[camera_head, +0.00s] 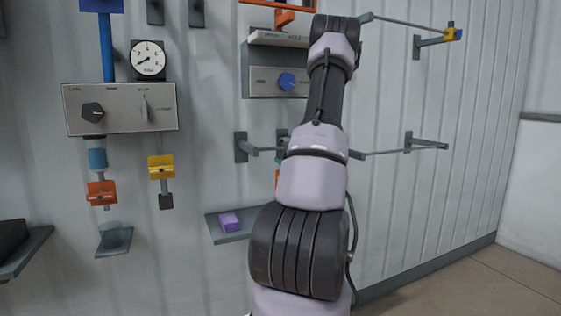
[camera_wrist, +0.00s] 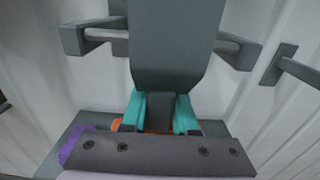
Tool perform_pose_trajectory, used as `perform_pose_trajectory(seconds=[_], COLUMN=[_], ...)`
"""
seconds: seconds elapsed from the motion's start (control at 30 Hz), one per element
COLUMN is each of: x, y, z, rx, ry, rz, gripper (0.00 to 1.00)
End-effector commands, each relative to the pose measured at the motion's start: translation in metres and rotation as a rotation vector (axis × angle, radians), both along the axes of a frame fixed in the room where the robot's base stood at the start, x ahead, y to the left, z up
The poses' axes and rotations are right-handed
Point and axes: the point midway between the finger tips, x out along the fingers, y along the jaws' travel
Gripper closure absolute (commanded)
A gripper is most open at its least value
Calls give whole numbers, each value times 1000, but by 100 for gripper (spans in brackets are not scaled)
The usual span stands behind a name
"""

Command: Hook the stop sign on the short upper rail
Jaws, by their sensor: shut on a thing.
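In the wrist view my gripper's teal fingers (camera_wrist: 160,112) are closed on a dark grey piece, whose broad plate (camera_wrist: 178,45) rises in front of the camera. This is probably the stop sign, but no red face or lettering shows. The plate hides the middle of a rail (camera_wrist: 102,33) behind it; I cannot tell whether they touch. In the head view my arm hides most of the gripper; a bit of teal shows (camera_head: 281,150) by the lower rail (camera_head: 267,149). The upper rail (camera_head: 398,22) runs right from behind my arm's top.
A purple block (camera_head: 230,222) lies on a small grey shelf (camera_head: 218,235) below. A yellow and blue piece (camera_head: 453,33) is at the upper rail's right end. A panel with dials (camera_head: 120,108) and orange and yellow blocks are on the left wall.

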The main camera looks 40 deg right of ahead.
Motion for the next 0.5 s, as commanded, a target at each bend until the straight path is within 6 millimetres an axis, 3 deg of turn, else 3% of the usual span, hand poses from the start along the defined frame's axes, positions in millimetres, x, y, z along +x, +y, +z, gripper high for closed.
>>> perform_pose_trajectory(seconds=[0.5], x=[-31], y=[7], z=[0], rx=[1], ry=[0], rz=[-2], gripper=[100])
